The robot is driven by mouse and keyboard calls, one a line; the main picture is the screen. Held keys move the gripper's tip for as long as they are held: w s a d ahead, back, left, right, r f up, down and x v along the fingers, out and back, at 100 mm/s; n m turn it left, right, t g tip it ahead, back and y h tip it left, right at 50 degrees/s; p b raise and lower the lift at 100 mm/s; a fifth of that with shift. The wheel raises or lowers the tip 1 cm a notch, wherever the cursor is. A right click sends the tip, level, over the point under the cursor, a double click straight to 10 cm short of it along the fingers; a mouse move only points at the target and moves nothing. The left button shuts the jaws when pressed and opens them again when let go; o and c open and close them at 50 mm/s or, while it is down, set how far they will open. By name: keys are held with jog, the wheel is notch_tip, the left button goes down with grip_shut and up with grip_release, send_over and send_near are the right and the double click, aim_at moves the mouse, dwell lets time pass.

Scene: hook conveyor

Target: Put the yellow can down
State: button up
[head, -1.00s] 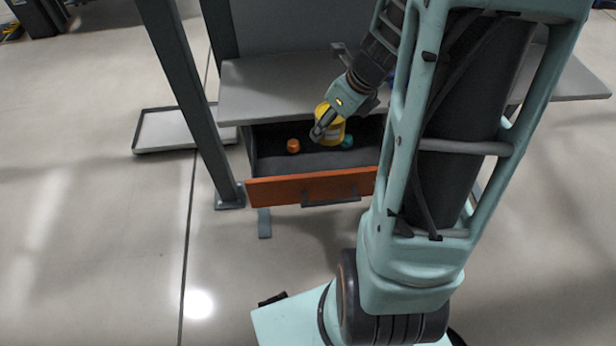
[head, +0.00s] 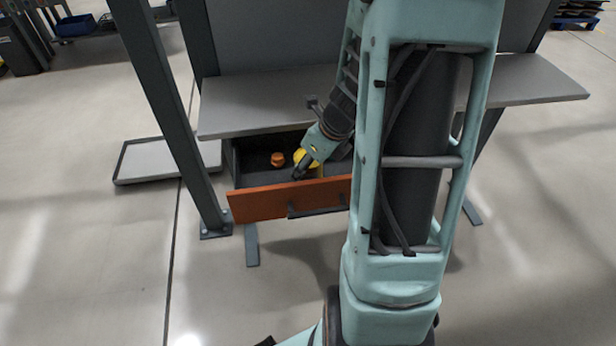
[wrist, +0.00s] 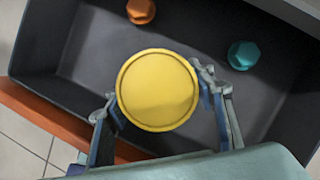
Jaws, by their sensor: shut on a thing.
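The yellow can (wrist: 158,90) is between the two fingers of my gripper (wrist: 160,112) in the wrist view, its round yellow top facing the camera. My gripper is shut on it. In the head view the can (head: 314,170) shows in part, within the open drawer's outline, close behind the orange drawer front (head: 262,203). My gripper (head: 302,168) covers part of it there. I cannot tell whether the can touches the drawer floor.
An orange piece (wrist: 141,11) and a teal piece (wrist: 243,55) lie in the dark drawer (wrist: 95,45). A grey worktop (head: 260,102) overhangs the drawer. A grey post (head: 160,110) stands left, with a flat tray (head: 145,160) on the floor beyond.

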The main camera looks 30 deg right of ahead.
jog(key=shift+f, duration=1.15)
jog(key=shift+f+b, duration=0.2)
jog(key=shift+b, duration=0.2)
jog(key=o, duration=1.5)
jog(key=shift+r, duration=0.2)
jog(key=shift+r+p, duration=0.35)
jog(key=shift+p, duration=0.05)
jog(key=p+v, duration=0.4)
jog(key=v, duration=0.7)
jog(key=shift+s+p, duration=0.2)
jog(key=shift+p, duration=0.1)
jog(key=shift+r, duration=0.15)
